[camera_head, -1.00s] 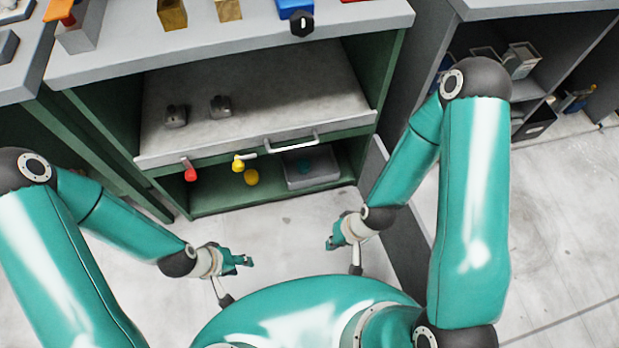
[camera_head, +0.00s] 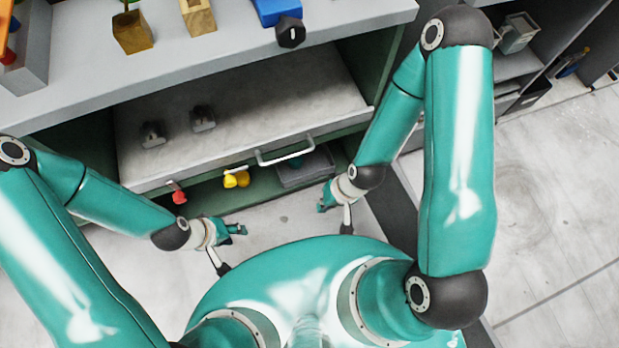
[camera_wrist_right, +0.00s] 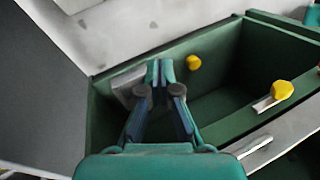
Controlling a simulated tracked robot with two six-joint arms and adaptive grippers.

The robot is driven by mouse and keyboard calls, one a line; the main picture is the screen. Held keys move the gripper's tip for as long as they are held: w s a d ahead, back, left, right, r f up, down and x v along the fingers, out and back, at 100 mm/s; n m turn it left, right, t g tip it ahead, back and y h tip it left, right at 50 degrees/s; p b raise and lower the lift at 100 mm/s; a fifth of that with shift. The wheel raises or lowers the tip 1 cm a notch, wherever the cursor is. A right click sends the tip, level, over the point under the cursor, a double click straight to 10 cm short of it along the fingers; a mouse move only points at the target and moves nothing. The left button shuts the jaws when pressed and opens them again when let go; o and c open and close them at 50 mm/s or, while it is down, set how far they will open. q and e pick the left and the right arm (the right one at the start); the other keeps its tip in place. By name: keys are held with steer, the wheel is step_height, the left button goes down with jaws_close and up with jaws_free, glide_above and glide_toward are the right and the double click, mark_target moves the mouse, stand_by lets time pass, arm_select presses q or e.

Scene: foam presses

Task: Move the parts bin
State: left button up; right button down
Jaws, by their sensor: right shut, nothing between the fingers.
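A grey bin (camera_head: 318,172), likely the parts bin, sits on the low green shelf under the grey drawer, partly hidden by the drawer and its handle. Something teal lies in it. In the right wrist view a grey piece that may be the bin (camera_wrist_right: 122,84) shows behind the fingers. My right gripper (camera_head: 323,204) is shut and empty, in front of the shelf near the bin's right side. Its closed fingers (camera_wrist_right: 160,68) point into the green cabinet. My left gripper (camera_head: 242,229) is in front of the shelf, apart from the bin; its jaw opening is too small to judge.
The drawer's handle (camera_head: 286,150) juts out above the bin. A red knob (camera_head: 179,196) and a yellow knob (camera_head: 230,180) are left of it. Two small dark-grey parts lie on the drawer top (camera_head: 260,100). A grey side panel stands right of the shelf.

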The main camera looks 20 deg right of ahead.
steer(key=w+d+f+m+t+h+b, duration=0.1)
steer(key=w+f+m+t+b, duration=0.2)
steer(key=f+m, duration=0.45)
steer(key=w+d+f+m+t+b, duration=0.1)
steer(key=w+f+m+b, duration=0.2)
steer(key=f+m+b, duration=0.35)
steer(key=m+t+h+b, duration=0.35)
steer(key=m+b, duration=0.75)
steer(key=m, duration=0.8)
glide_toward(310, 180)
step_height(310, 180, down, 6)
steer(key=w, duration=0.1)
steer(key=w+b, duration=0.1)
steer(key=w, duration=0.1)
steer(key=shift+d+r+t+y, duration=0.15)
steer(key=shift+d+t+y, duration=0.2)
steer(key=shift+w+r+b, duration=0.1)
steer(key=shift+w+b, duration=0.2)
steer(key=shift+w, duration=0.15)
